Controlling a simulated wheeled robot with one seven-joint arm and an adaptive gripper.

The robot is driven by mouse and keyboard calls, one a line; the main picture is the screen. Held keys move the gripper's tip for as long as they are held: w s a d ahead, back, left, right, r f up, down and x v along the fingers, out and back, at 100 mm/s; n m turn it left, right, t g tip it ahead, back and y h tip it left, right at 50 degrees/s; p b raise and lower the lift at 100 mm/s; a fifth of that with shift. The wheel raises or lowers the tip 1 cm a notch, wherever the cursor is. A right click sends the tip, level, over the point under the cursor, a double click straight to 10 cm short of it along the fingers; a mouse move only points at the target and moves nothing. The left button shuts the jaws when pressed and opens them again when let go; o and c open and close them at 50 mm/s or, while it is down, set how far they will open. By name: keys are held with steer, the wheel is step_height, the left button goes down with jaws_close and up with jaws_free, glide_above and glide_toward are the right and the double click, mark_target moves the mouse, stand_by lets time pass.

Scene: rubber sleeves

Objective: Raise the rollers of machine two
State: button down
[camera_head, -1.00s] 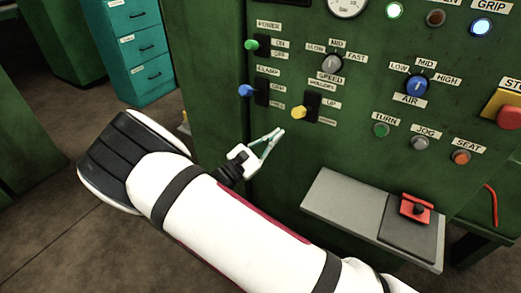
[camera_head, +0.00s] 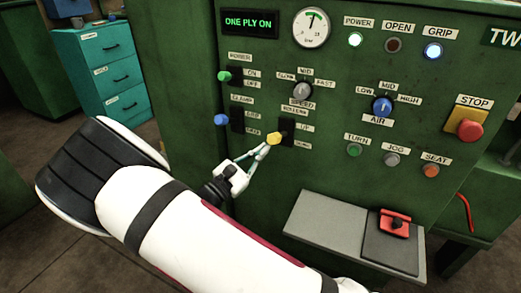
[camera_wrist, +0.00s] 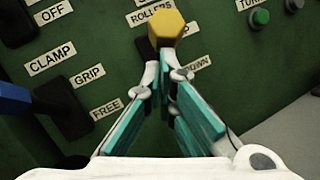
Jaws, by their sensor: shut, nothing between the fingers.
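The rollers lever has a yellow knob (camera_head: 273,139) and a dark slot plate on the green panel, beside UP and DOWN labels. The knob sticks out towards the lower left of its plate; I cannot tell its exact setting. My gripper (camera_head: 263,151) is shut and empty, its fingertips just below the yellow knob and touching or nearly touching it. In the wrist view the yellow knob (camera_wrist: 166,27) stands just beyond the closed fingertips (camera_wrist: 165,72), which hide part of the lever plate and labels.
The blue clamp lever (camera_head: 221,119) and green power lever (camera_head: 224,76) stick out to the left. The speed knob (camera_head: 302,90) is above. A grey shelf (camera_head: 325,222) with a red-handled device (camera_head: 396,222) juts out below. The red stop button (camera_head: 470,130) is far right.

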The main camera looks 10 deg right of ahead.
steer(key=shift+r+n+g+y+p, duration=0.4)
steer(key=shift+r+p, duration=0.4)
steer(key=shift+p, duration=0.8)
steer(key=shift+f, duration=0.1)
